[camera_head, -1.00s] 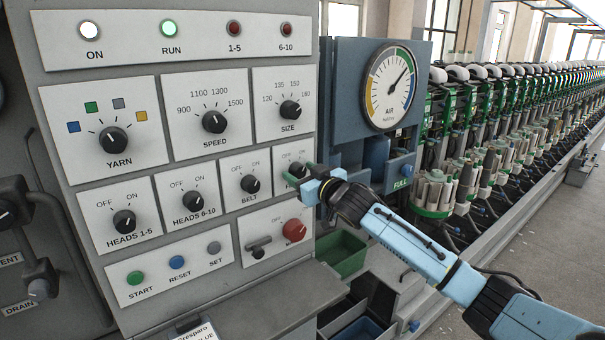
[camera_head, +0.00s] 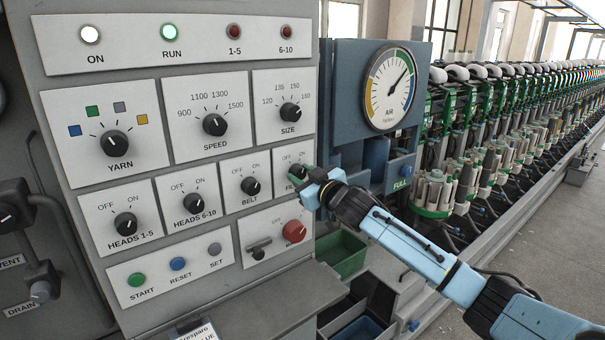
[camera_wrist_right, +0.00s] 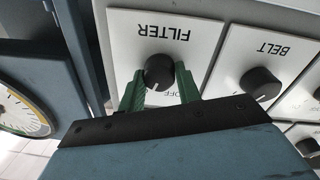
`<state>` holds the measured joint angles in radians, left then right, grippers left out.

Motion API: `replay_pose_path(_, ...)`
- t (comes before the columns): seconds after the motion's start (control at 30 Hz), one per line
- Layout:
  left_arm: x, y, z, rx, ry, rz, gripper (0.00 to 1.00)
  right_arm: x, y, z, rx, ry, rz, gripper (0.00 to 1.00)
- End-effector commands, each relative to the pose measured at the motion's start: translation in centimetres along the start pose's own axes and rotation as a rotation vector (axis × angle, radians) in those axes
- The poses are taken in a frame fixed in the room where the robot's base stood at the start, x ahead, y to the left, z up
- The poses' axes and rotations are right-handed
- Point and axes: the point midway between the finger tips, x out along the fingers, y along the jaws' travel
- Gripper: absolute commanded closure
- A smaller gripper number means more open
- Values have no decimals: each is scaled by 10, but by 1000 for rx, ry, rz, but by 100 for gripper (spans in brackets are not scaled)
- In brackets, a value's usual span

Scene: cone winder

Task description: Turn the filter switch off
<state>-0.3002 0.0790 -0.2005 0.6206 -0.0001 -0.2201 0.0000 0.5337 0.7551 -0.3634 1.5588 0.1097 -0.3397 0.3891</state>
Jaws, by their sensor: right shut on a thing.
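The filter switch is a black round knob (camera_wrist_right: 160,73) with a white pointer line, on a white plate labelled FILTER in the right wrist view, which shows it upside down. In the head view the filter knob (camera_head: 298,171) is partly hidden by my right gripper (camera_head: 303,180). The green fingers of my right gripper, also in the right wrist view (camera_wrist_right: 160,90), are shut on the knob, one on each side. The pointer line is towards the gripper, near the OFF mark, whose lettering is partly covered by a finger. My left gripper is not in view.
The belt knob (camera_head: 250,186) is just left of the filter plate. The red knob (camera_head: 295,231) is below it. The air gauge (camera_head: 390,88) stands to the right on a blue housing. A green bin (camera_head: 341,253) is below.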

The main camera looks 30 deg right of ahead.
Motion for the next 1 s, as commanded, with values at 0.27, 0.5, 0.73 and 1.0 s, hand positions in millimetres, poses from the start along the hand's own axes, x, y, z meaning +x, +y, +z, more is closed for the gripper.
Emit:
replay_pose_path(0.27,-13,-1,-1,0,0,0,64,0,0,0,-253,10,2,90)
replay_pose_path(0.5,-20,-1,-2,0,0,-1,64,0,0,0,-478,21,3,90)
replay_pose_path(0.73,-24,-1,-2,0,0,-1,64,0,0,1,-665,30,5,90)
replay_pose_path(1.0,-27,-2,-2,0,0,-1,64,0,-1,1,-812,37,5,90)
